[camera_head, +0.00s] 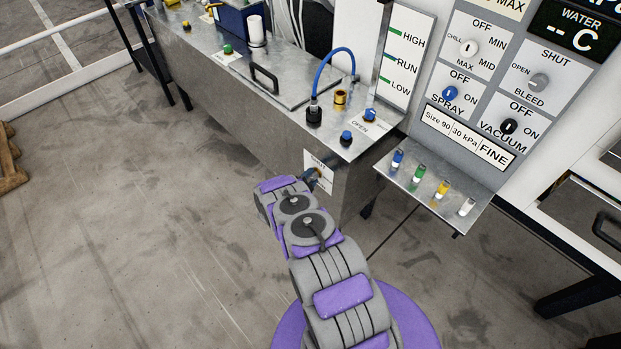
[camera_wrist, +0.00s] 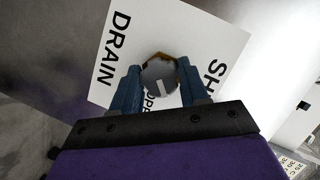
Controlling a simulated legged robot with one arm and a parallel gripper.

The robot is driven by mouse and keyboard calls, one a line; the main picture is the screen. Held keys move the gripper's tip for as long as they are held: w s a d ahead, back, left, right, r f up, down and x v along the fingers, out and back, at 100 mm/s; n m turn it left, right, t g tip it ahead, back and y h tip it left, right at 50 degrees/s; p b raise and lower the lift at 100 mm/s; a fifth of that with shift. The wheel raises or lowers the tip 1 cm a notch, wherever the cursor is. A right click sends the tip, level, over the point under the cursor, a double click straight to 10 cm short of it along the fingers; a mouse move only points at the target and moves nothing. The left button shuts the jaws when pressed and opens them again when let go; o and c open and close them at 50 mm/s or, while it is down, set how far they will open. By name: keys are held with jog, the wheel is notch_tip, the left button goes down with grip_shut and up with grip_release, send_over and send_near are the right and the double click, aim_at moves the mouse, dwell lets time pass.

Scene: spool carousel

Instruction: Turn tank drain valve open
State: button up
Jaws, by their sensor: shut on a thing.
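The drain valve knob (camera_wrist: 158,72) is a round grey knob with a white pointer mark, in the middle of the wrist view. The mark sits on its lower half, on the side of the partly hidden word OPEN. Behind it is a white label (camera_wrist: 210,42) reading DRAIN on the left and SHUT on the right. My gripper (camera_wrist: 160,76) has its two blue fingers shut on the knob from both sides. In the head view my gripper (camera_head: 312,179) is at the tank's front wall, just below the label's top edge (camera_head: 318,158); the knob is mostly hidden there.
The metal tank (camera_head: 225,97) has a lid handle (camera_head: 264,78), a blue hose (camera_head: 330,65) and blue knobs (camera_head: 346,138) on top. A shelf (camera_head: 458,212) with several coloured pegs juts out at right, below the control panel (camera_head: 480,100).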

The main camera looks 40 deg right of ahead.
jog(key=m+b, duration=0.1)
jog(key=m+t+b, duration=0.1)
jog(key=m, duration=0.1)
jog(key=f+m+h+b, duration=0.1)
jog(key=shift+s+t, duration=0.25)
jog(key=shift+t, duration=0.05)
jog(key=shift+s+m+t+h+b, duration=0.1)
jog(key=shift+m+t+h+b, duration=0.25)
jog(key=shift+m+b, duration=0.85)
jog(key=shift+a+m, duration=0.1)
jog(key=shift+m, duration=0.3)
jog(key=o, duration=0.8)
jog(key=shift+o, duration=1.2)
jog(key=shift+r+h, duration=0.2)
jog(key=shift+h, duration=0.05)
jog(key=v, duration=1.7)
jog(key=shift+a, duration=0.1)
